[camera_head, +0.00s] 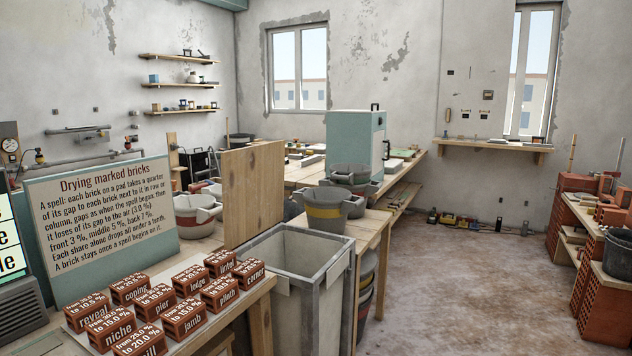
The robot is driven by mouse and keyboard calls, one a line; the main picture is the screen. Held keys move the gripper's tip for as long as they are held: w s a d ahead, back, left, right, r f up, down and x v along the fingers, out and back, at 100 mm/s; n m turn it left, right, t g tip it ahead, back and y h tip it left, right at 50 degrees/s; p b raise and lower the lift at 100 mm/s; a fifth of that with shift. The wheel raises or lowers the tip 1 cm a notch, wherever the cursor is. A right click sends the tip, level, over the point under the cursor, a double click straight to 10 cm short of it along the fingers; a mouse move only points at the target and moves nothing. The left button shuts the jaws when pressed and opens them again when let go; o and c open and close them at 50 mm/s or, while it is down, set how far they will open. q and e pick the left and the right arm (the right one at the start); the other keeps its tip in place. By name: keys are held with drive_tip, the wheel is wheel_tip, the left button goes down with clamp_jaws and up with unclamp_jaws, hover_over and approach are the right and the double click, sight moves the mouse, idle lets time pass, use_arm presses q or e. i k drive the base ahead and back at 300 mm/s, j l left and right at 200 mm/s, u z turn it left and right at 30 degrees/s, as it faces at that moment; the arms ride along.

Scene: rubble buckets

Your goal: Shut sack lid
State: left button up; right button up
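A tall grey open-topped bin with a metal rim (338,262) stands right of the brick table, and I take it for the sack holder. I look down into its open top; its bottom is hidden. A flat wooden panel (253,190) stands upright at the bin's far left side, and it looks like the raised lid. I cannot tell whether it is hinged to the rim. Neither of my grippers is in view.
Several labelled bricks (187,317) lie on a pad at the near left, before a sign about drying bricks (104,205). Buckets (327,210) stand on a bench behind the bin. A teal cabinet (355,145) stands farther back. The floor (465,285) at right is largely clear.

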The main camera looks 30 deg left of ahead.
sight(251, 176)
drive_tip(key=i, duration=1.4)
